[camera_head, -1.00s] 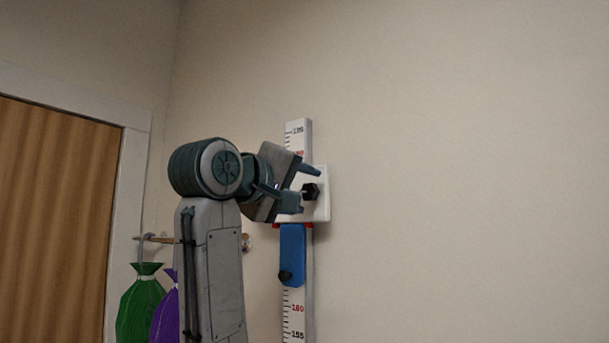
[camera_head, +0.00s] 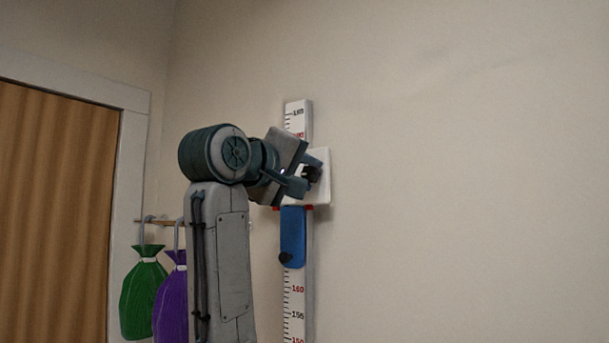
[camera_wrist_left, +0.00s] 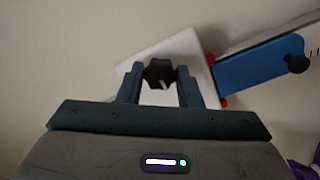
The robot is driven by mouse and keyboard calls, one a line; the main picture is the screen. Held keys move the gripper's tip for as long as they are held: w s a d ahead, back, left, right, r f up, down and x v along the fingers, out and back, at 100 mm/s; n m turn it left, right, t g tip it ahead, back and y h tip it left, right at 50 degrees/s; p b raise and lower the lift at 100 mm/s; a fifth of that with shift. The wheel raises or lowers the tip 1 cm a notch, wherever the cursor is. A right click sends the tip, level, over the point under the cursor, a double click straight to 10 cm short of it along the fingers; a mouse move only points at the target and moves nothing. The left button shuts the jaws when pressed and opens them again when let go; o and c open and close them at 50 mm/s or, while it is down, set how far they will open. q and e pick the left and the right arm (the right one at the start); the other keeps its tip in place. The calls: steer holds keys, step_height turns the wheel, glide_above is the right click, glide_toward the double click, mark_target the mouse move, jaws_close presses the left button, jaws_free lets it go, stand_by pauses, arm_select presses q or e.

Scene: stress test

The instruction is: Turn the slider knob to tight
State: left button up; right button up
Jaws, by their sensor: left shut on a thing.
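The black slider knob (camera_head: 312,174) sits on a white square plate (camera_head: 322,190) on the wall scale (camera_head: 294,300). In the left wrist view the knob (camera_wrist_left: 159,72) is between the two fingers, with a pale mark on its face near its lower edge. My left gripper (camera_head: 307,177) is shut on the knob, one finger on each side; it also fills the lower part of the left wrist view (camera_wrist_left: 160,82). In the head view the fingers partly cover the knob. No wording for tight is readable. My right gripper is not in view.
A blue block (camera_head: 292,235) with a small black knob (camera_head: 285,258) is on the scale below the plate. Green (camera_head: 143,300) and purple (camera_head: 172,300) bags hang at the left, beside a curtained doorway (camera_head: 50,200). The wall at right is bare.

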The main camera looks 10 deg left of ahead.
arm_select(q)
steer(key=m+b, duration=0.3)
steer(key=m, duration=0.1)
steer(key=shift+f+b, duration=0.2)
steer(key=shift+b, duration=0.2)
steer(key=m+b, duration=0.3)
steer(key=m, duration=0.1)
steer(key=shift+m, duration=0.3)
steer(key=m+b, duration=0.2)
steer(key=m, duration=0.2)
steer(key=shift+r+m+b, duration=0.1)
steer(key=shift+m+b, duration=0.2)
steer(key=m+b, duration=0.1)
steer(key=m, duration=0.3)
steer(key=shift+r+b, duration=0.1)
steer(key=shift+b, duration=0.25)
steer(key=shift+m, duration=0.3)
steer(key=o, duration=1)
